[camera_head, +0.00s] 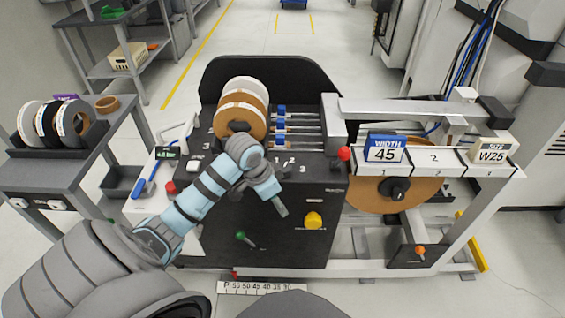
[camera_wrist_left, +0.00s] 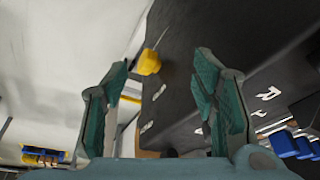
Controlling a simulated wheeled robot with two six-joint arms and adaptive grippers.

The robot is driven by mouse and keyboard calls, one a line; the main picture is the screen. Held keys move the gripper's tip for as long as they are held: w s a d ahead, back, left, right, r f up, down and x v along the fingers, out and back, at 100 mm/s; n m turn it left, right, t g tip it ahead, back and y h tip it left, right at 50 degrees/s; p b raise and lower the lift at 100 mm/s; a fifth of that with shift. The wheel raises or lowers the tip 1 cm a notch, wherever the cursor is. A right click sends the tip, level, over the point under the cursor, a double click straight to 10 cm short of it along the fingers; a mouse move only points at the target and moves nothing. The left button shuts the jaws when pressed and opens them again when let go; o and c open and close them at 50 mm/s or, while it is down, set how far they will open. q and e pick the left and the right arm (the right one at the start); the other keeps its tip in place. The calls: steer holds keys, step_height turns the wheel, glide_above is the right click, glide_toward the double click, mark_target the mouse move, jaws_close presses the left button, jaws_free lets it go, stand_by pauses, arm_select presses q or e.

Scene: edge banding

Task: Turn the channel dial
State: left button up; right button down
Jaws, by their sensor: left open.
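The black machine cabinet (camera_head: 270,225) fills the middle of the head view. A yellow knob (camera_head: 313,220) is on its front face; it also shows in the left wrist view (camera_wrist_left: 150,62), beyond the fingers. White numerals, including 2 (camera_head: 292,161) and 3, mark the cabinet top edge beside my left wrist. No dial at these numerals is clearly visible; my arm covers part of that area. I cannot tell which control is the channel dial. My left gripper (camera_head: 279,204) is open and empty before the cabinet, left of the yellow knob. My right gripper is out of view.
A green-tipped lever (camera_head: 240,236) is low on the front. Brown and white rolls (camera_head: 240,105) sit behind my arm. A WIDTH 45 block (camera_head: 385,149) and W25 block (camera_head: 491,149) stand on the right-hand rail.

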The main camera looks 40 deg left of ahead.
arm_select(q)
steer(key=m+h, duration=0.1)
glide_toward(283, 167)
steer(key=s+v, duration=0.1)
steer(key=v, duration=0.4)
steer(key=b+x, duration=0.1)
steer(key=x, duration=0.3)
steer(key=b+x, duration=0.1)
steer(key=x, duration=0.4)
steer(key=b+x, duration=0.1)
steer(key=x, duration=0.4)
steer(key=shift+w, duration=0.45)
steer(key=shift+r, duration=0.1)
steer(key=c, duration=1.1)
